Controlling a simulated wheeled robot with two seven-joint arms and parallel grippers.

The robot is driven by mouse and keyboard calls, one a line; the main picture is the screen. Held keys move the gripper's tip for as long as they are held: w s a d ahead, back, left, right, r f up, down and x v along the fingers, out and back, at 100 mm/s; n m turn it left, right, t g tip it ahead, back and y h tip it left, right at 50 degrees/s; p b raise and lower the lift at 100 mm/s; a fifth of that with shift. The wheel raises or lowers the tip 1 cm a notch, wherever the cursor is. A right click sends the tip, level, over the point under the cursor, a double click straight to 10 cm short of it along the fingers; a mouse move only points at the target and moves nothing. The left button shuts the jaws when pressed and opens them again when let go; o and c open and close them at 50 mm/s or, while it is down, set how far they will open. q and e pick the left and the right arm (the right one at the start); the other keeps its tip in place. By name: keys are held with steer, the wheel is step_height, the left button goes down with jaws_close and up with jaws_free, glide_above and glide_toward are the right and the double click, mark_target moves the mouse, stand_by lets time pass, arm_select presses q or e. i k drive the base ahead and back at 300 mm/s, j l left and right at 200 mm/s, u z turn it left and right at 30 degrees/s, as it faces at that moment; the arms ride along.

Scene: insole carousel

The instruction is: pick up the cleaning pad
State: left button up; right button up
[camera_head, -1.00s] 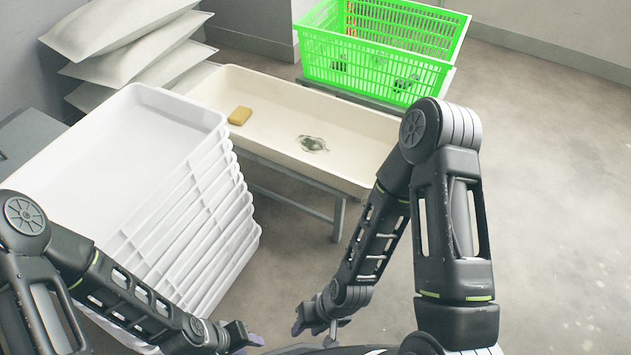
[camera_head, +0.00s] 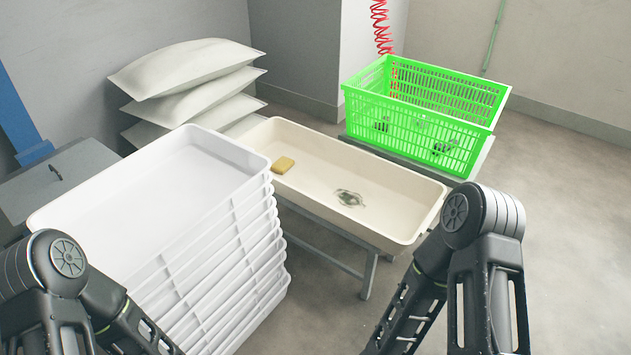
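The cleaning pad is a small yellow block (camera_head: 283,165) lying in the left part of a long cream tray (camera_head: 408,238) on a metal stand. A grey-green patch or object (camera_head: 349,198) lies in the same tray, right of the pad; I cannot tell what it is. My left arm is at the lower left and my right arm at the lower right, both apart from the tray. Both grippers are below the picture's edge and out of view.
A tall stack of white trays (camera_head: 220,262) stands left of the cream tray. White sacks (camera_head: 187,68) are piled behind it. A green crate (camera_head: 415,125) with several items stands at the back right. The floor at right (camera_head: 575,200) is clear.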

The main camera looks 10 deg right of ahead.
mark_target(283, 164)
steer(key=i+l, duration=0.15)
steer(key=l, duration=0.2)
steer(key=i+l, duration=0.1)
steer(key=l, duration=0.2)
steer(key=i+l, duration=0.15)
steer(key=l, duration=0.2)
steer(key=i+l, duration=0.15)
steer(key=l, duration=0.2)
steer(key=u, duration=1.7)
